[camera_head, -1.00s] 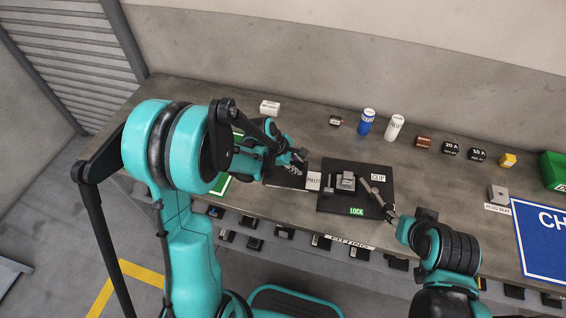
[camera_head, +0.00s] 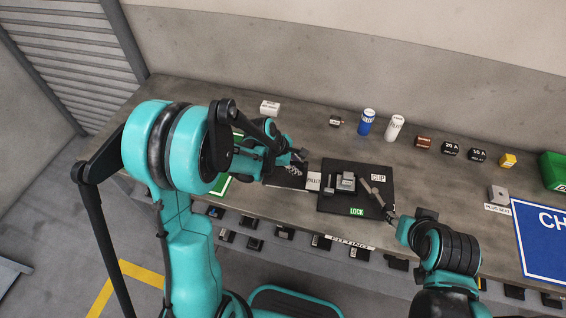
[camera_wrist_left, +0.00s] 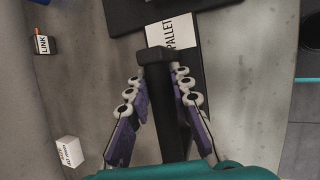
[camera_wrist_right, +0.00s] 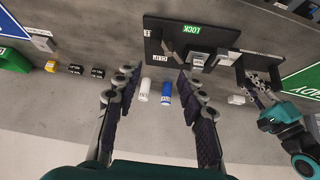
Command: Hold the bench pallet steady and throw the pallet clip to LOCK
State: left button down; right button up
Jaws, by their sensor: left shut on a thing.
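The black bench pallet (camera_head: 340,205) lies flat on the bench, with a green LOCK label at its front edge, a CLIP label at its right and grey blocks on it. The pallet clip (camera_head: 372,190), a grey-brown lever, slants towards the front right corner. It also shows near the LOCK label in the right wrist view (camera_wrist_right: 172,48). My left gripper (camera_wrist_left: 157,82) is shut on a black bar (camera_wrist_left: 165,110) by the PALLET label. My right gripper (camera_wrist_right: 158,75) is open and empty. In the head view its hand is by the pallet's right side, close to the clip's end.
A blue can (camera_head: 367,122) and a white can (camera_head: 394,128) stand behind the pallet. Several small blocks line the bench to the right, with a green bin (camera_head: 553,170) and a blue sign (camera_head: 545,240). A white box (camera_head: 269,107) stands at the back left.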

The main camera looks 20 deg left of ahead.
grip_shut()
jog(key=w+d+f+m+g+y, duration=0.1)
jog(key=w+d+f+m+g, duration=0.2)
jog(key=w, duration=0.5)
jog(key=w+d+f+m+g+y, duration=0.1)
jog(key=w+d+f+m+g, duration=0.2)
jog(key=m, duration=0.7)
jog(key=shift+w+d+m+g+y, duration=0.3)
jog(key=shift+w+d+g, duration=0.8)
jog(key=shift+w+d, duration=1.3)
jog(key=shift+w+a+r, duration=0.1)
jog(key=shift+w+a, duration=0.1)
jog(key=shift+a, duration=0.05)
